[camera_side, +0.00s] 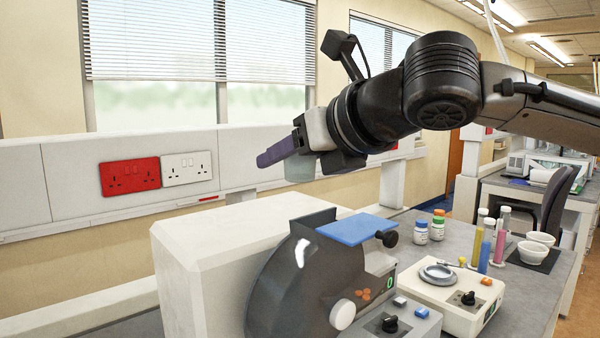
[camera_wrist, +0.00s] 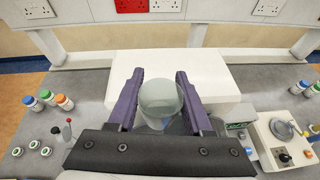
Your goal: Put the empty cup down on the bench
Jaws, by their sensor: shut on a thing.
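A clear, greyish cup (camera_wrist: 160,97) sits between the two purple fingers of my gripper (camera_wrist: 160,88) in the wrist view. In the side view my gripper (camera_side: 275,153) is shut on the cup (camera_side: 300,170), whose lower part shows below the fingers. It is held well above the bench (camera_side: 535,285), in front of the wall panel. No contents show in the cup, but its inside is not clear to see. In the wrist view the grey bench (camera_wrist: 85,85) spreads to both sides, with a white block beneath and beyond the cup.
The white block (camera_side: 225,245) stands beside a dark round machine (camera_side: 300,285) with a blue plate (camera_side: 357,229). A balance-like device (camera_side: 445,295), bottles (camera_side: 421,232), colored tubes (camera_side: 487,245) and white bowls (camera_side: 540,240) stand to the right. In the wrist view, bottles and caps (camera_wrist: 33,145) lie left, with bare bench between.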

